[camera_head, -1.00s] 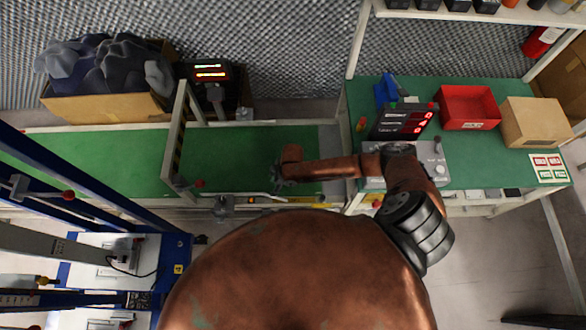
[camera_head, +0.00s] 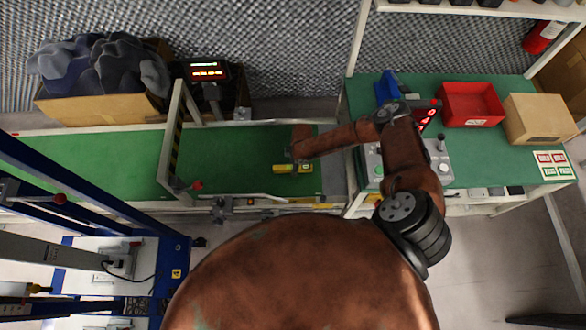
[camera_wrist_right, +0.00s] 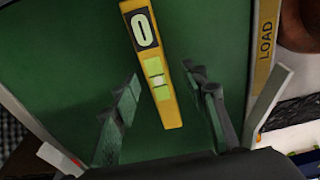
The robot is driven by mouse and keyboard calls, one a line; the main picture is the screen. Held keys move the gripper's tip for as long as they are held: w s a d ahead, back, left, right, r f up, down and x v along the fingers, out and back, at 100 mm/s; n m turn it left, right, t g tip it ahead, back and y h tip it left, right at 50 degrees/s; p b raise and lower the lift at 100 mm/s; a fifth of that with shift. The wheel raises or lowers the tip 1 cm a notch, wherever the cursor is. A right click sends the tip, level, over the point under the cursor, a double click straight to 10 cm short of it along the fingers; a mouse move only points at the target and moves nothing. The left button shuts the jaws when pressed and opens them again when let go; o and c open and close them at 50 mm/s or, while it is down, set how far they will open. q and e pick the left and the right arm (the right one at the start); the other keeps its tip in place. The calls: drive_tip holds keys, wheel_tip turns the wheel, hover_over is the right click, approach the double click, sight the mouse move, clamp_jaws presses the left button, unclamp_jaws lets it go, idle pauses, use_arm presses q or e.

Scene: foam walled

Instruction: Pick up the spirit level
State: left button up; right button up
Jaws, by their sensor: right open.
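The spirit level (camera_head: 283,169) is a yellow bar with pale green vial windows, lying on the green belt near its right end. In the right wrist view the spirit level (camera_wrist_right: 151,58) runs lengthwise from the top of the picture down between my fingers. My right gripper (camera_wrist_right: 163,84) is open, one finger on each side of the level, with green showing between them and it. In the head view my right gripper (camera_head: 297,158) is just behind and over the level, partly hiding it. My left gripper is not seen.
A yellow LOAD-marked rail (camera_wrist_right: 262,58) edges the belt. A grey frame (camera_head: 174,140) crosses the belt at left. The green bench (camera_head: 500,150) at right holds a red bin (camera_head: 468,106), a cardboard box (camera_head: 538,118) and a control box. The belt between frame and level is clear.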

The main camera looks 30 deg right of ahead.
drive_tip(key=shift+w+f, duration=0.15)
drive_tip(key=shift+f, duration=0.8)
drive_tip(key=shift+r, duration=0.15)
drive_tip(key=shift+c, duration=0.7)
clamp_jaws()
